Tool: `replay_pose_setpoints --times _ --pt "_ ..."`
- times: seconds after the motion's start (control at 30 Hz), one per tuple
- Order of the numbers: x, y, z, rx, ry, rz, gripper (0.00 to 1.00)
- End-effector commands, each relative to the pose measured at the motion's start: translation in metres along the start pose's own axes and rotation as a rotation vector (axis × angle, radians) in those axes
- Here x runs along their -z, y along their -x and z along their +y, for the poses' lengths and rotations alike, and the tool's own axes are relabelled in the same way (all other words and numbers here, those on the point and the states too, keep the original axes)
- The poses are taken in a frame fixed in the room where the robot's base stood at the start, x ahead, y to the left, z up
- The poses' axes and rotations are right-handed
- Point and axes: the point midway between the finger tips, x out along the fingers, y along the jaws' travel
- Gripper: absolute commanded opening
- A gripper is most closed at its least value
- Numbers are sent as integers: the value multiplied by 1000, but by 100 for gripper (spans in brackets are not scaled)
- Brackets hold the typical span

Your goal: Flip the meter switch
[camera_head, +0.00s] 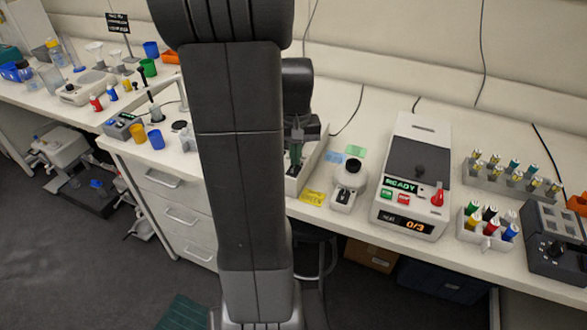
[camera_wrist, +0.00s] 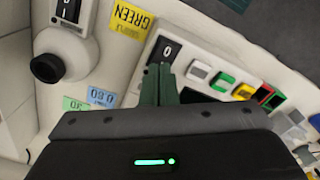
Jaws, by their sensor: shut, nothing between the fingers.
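My gripper (camera_wrist: 160,72) is shut and empty, pointing down. In the wrist view its dark green fingertips are at the lower edge of a black rocker switch (camera_wrist: 165,50) marked 0, on the end of a long white unit (camera_wrist: 200,52); I cannot tell whether they touch. Neither is clearly labelled as the meter.
Yellow (camera_head: 312,198), blue and green note cards lie around the small device. A larger white machine (camera_head: 408,222) reading READY and 0/3 stands to the right, then vial racks (camera_head: 484,232) and a dark grey box (camera_head: 556,248). The bench front edge is close.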

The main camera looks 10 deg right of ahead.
Motion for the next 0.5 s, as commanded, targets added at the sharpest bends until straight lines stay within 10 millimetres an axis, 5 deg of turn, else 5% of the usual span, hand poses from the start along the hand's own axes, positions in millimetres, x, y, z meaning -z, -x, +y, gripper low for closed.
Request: replay_pose_setpoints --times 0.5 --pt "0 -9 0 0 0 -1 0"
